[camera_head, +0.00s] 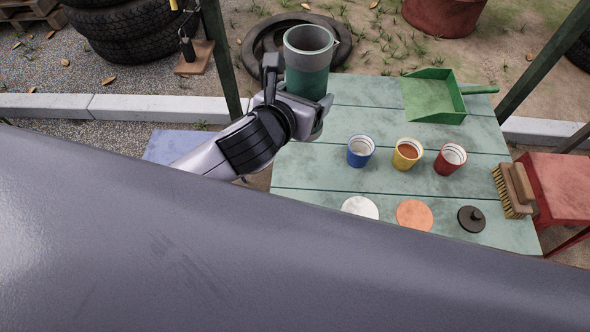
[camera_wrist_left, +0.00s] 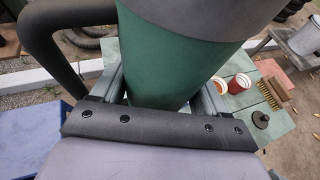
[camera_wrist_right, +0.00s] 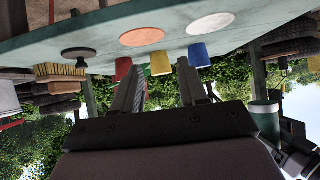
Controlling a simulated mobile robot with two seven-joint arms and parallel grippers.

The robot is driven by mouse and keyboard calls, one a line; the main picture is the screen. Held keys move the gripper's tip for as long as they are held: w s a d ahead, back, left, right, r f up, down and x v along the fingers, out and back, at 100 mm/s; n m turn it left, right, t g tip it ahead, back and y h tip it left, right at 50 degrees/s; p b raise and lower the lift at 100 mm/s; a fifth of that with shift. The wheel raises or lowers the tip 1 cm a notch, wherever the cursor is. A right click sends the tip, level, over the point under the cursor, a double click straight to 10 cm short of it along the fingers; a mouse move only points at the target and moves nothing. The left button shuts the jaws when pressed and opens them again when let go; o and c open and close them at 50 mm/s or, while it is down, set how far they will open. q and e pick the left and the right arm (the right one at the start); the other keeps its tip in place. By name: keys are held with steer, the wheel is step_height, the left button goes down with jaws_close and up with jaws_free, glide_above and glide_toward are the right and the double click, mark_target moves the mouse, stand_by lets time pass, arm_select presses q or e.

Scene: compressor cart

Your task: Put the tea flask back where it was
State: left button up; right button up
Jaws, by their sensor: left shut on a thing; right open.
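The tea flask (camera_head: 306,72) is a green cylinder with a grey upper band and rim. My left gripper (camera_head: 300,100) is shut on its lower body and holds it roughly upright, over the back left end of the green table (camera_head: 340,120). In the left wrist view the flask (camera_wrist_left: 175,60) fills the space between the fingers; a dark curved loop shows beside it. Whether its base touches the table is hidden. My right gripper (camera_wrist_right: 160,68) is open and empty, facing the cups in its upside-down view. The flask also shows there (camera_wrist_right: 266,118).
On the table stand a blue cup (camera_head: 361,150), a yellow cup (camera_head: 407,153), a red cup (camera_head: 450,158), a white disc (camera_head: 360,207), an orange disc (camera_head: 414,214), a black knobbed lid (camera_head: 471,219), a brush (camera_head: 514,190) and a green dustpan (camera_head: 437,96). Posts (camera_head: 222,60) flank it.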

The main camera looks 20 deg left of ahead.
arm_select(q)
step_height(320, 180, down, 20)
steer(key=b, duration=0.7)
steer(key=shift+r, duration=0.15)
steer(key=o, duration=1.8)
steer(key=shift+f, duration=0.25)
